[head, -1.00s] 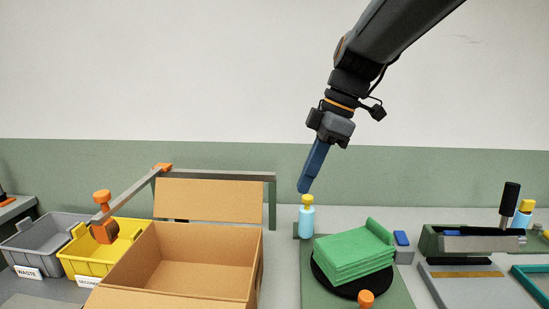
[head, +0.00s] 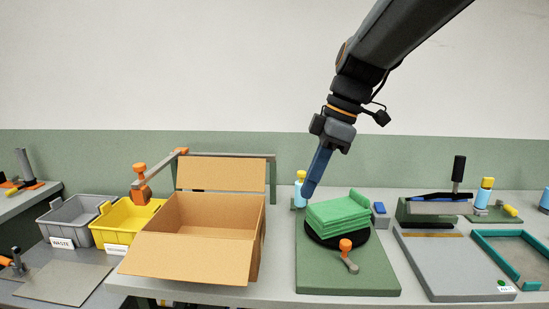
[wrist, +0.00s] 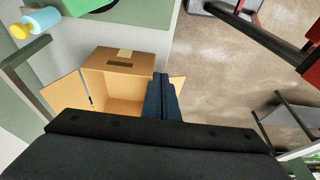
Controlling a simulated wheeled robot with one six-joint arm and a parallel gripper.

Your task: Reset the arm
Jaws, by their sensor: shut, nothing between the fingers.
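My gripper (head: 309,190) hangs from my arm over the back of the table in the head view, pointing down and slightly left. Its blue fingers are shut with nothing between them. In the wrist view the shut fingers (wrist: 162,95) appear in front of the open cardboard box (wrist: 125,65). The bottle (wrist: 42,22) also shows at upper left there.
The open, empty cardboard box (head: 190,262) stands left of the green stack (head: 337,213) on its black disc. A grey bin (head: 72,222) and a yellow bin (head: 125,226) stand further left. A lever device (head: 440,208) and a grey board (head: 450,265) are at right.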

